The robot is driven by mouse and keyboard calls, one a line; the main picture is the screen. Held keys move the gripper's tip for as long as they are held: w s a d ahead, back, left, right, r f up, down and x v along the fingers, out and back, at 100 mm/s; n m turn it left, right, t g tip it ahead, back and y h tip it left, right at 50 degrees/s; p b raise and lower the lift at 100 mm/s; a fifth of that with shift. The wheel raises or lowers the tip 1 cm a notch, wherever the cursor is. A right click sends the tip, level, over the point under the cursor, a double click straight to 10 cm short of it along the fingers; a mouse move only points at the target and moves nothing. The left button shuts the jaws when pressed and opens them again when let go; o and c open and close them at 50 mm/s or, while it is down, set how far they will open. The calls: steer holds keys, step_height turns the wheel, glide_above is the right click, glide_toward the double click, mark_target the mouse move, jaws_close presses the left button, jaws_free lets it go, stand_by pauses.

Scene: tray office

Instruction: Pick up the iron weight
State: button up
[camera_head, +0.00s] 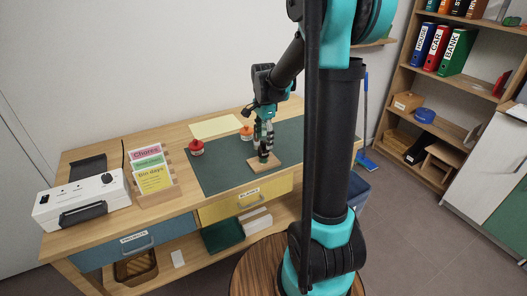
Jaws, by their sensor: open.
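My gripper (264,150) points down over a small wooden board (278,160) on the dark green desk mat (222,175). Its jaws are open. A small dark shape (264,159) shows at the fingertips, just above or on the board. It may be the iron weight, but it blends with the dark fingers and I cannot tell whether they touch it. No other iron weight is clear in view.
A red-topped jar (196,147) and an orange-topped jar (246,132) stand left of my gripper. A card rack (165,190) and a white device (82,203) occupy the desk's left end. A shelf (430,125) stands right.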

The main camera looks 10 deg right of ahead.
mark_target(263, 142)
step_height(263, 142, down, 5)
steer(key=shift+r, duration=0.1)
stand_by(0.3)
steer(key=shift+w, duration=0.1)
jaws_close()
